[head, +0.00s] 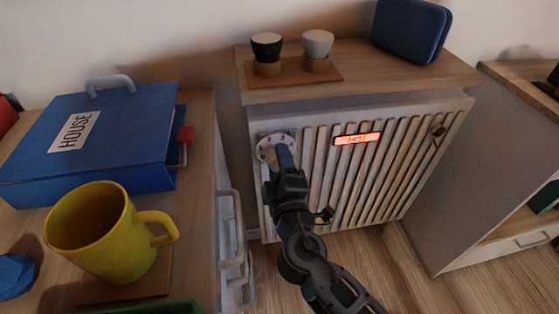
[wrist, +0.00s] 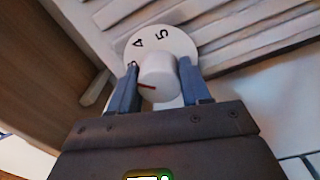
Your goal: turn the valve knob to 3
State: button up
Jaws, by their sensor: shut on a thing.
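The white valve knob (wrist: 158,76) sits on a round white dial plate (wrist: 183,44) with black numerals. In the wrist view 4 and 5 are readable, and a partly covered numeral shows beside the left finger. The knob's red mark points left, toward that finger and below the covered numeral. My gripper (wrist: 160,84) is shut on the knob, one blue finger on each side. In the head view the dial plate (head: 264,149) is at the radiator's upper left, and my gripper (head: 284,160) hides the knob.
The ribbed white radiator (head: 375,175) bears a lit red sign (head: 357,139). Above it, a wooden shelf (head: 360,75) holds two cups and a blue case (head: 411,30). At left, a cabinet carries a yellow mug (head: 95,235) and a blue binder (head: 90,145).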

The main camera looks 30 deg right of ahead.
jog(key=shift+n+p, duration=0.4)
jog(key=shift+n, duration=1.4)
jog(key=o, duration=1.1)
jog(key=shift+c, duration=0.2)
jog(key=shift+s, duration=0.1)
jog(key=v, duration=0.7)
jog(key=shift+s+a, duration=0.2)
jog(key=shift+s, duration=0.1)
jog(key=shift+f, duration=0.1)
